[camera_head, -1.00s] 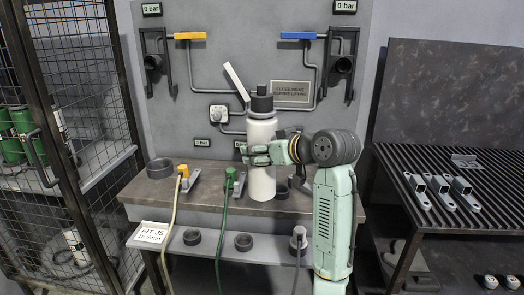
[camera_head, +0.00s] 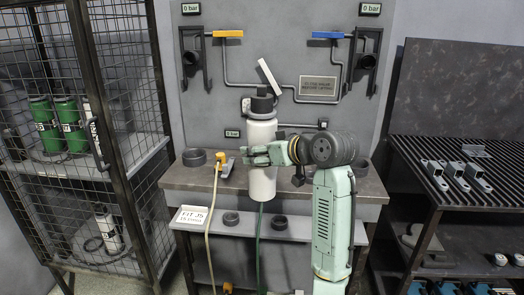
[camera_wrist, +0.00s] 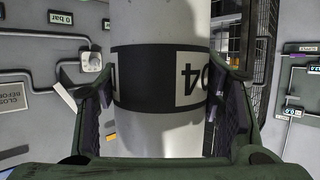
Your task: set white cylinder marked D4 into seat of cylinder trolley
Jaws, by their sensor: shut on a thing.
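A tall white cylinder (camera_head: 262,180) with a black valve top stands upright in my gripper (camera_head: 256,157), in front of the grey bench. The gripper is shut on its body from the right side. In the wrist view the cylinder (camera_wrist: 160,140) fills the middle, between the two dark fingers of my gripper (camera_wrist: 163,105). Its black band carries a white patch with a partly visible marking that ends in 4 and reads upside down. I cannot make out a cylinder trolley or its seat in these views.
The bench (camera_head: 320,190) runs behind the cylinder, under a wall panel (camera_head: 285,60) with blue and yellow handles. A mesh cage (camera_head: 120,185) at left holds green cylinders (camera_head: 66,122) and a white one (camera_head: 107,228). A slatted rack (camera_head: 430,150) with metal brackets stands at right.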

